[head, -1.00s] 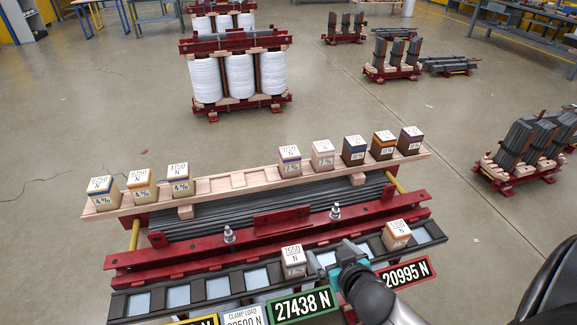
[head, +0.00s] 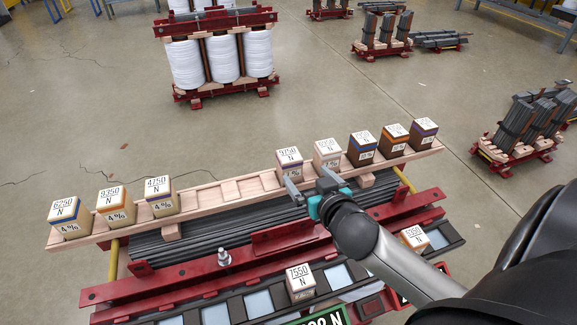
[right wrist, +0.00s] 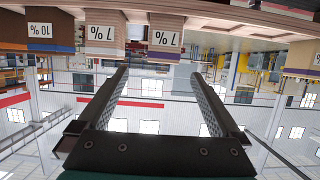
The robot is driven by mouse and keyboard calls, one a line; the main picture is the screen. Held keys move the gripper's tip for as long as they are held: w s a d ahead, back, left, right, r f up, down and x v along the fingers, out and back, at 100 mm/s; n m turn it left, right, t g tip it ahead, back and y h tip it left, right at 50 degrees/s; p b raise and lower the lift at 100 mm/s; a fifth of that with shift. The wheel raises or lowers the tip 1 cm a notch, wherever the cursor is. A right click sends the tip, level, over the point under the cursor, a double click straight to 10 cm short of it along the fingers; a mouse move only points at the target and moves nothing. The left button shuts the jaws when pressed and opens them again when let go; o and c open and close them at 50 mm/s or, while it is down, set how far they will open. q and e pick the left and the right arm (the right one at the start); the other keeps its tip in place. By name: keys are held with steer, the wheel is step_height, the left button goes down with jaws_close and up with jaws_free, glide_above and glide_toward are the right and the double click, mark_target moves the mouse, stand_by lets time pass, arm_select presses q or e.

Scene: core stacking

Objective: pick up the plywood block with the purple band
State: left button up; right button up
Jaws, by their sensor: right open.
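The pinkish plywood block with the purple band (head: 289,164), marked 9750 N and 7 %, stands upright in the wooden rack (head: 209,203). My right gripper (head: 309,183) is open just in front of it, with nothing between its fingers. In the right wrist view the picture is upside down. There the banded block (right wrist: 164,40) stands beyond and roughly between the two open fingers (right wrist: 160,76), which appear not to touch it. My left gripper is not in view.
A similar pinkish block (head: 327,153) stands close on the right. Brown blocks (head: 362,150) follow farther right; pale blocks (head: 160,197) stand at the left. Empty rack slots lie left of the purple-banded block. Red clamp beams (head: 180,274) and a loose block (head: 299,282) lie nearer.

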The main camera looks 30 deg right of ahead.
mark_target(292, 160)
steer(key=b+x, duration=0.1)
steer(key=x, duration=0.4)
steer(key=shift+w+d+f, duration=0.15)
steer(key=shift+w+f, duration=0.05)
steer(key=shift+w, duration=0.45)
steer(key=shift+a+r+b+x, duration=0.15)
steer(key=shift+b+x, duration=0.2)
steer(key=shift+x, duration=0.9)
steer(key=shift+a+r+b+x, duration=0.15)
steer(key=shift+b+x, duration=0.2)
steer(key=shift+x, duration=0.95)
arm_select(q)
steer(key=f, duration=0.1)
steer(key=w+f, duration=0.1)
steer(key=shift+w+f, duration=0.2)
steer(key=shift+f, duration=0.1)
arm_select(e)
steer(key=shift+w, duration=0.15)
steer(key=c, duration=1.5)
steer(key=shift+c, duration=0.4)
steer(key=shift+r, duration=0.1)
